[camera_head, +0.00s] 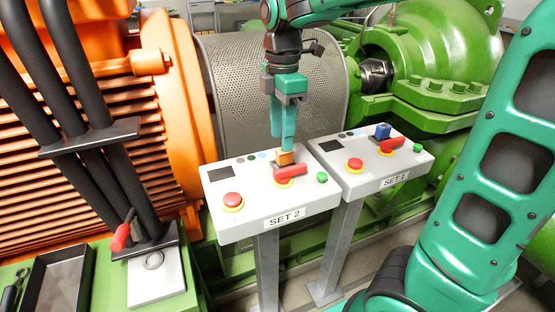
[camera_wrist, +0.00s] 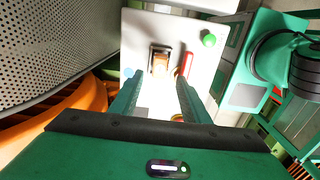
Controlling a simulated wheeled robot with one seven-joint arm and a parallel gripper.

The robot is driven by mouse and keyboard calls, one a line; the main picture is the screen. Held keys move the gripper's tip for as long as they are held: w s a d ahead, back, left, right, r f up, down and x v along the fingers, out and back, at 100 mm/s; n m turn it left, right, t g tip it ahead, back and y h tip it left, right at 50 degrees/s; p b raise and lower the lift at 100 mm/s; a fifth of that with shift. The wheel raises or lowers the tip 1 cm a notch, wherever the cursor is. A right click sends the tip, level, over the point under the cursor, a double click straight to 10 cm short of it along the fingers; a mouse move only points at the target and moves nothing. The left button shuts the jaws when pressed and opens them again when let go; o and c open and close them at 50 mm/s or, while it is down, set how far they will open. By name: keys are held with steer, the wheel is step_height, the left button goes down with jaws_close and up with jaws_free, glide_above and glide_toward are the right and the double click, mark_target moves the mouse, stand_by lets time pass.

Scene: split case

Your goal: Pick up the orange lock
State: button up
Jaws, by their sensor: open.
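The orange lock (camera_head: 285,158) sits on the sloped top of the SET 2 control box (camera_head: 245,215), behind a red handle (camera_head: 289,170). My gripper (camera_head: 284,147) points down right at the lock in the head view. In the wrist view the orange lock (camera_wrist: 160,63) lies ahead of the two open green fingers (camera_wrist: 158,88), roughly between their lines. The red handle (camera_wrist: 185,64) is to its right. Whether the fingertips touch the lock cannot be told. Nothing is held.
The SET 1 box (camera_head: 372,178) stands to the right with a blue lock (camera_head: 382,131) on it. Red and green buttons stick up from both boxes. A perforated guard (camera_head: 235,85), an orange motor (camera_head: 178,90) and a green pump (camera_head: 450,50) stand behind.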

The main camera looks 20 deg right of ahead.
mark_target(284, 158)
steer(key=shift+w+d+f, duration=0.1)
steer(key=shift+f, duration=1.45)
steer(key=shift+d+f, duration=0.1)
steer(key=shift+f, duration=1.4)
jaws_close()
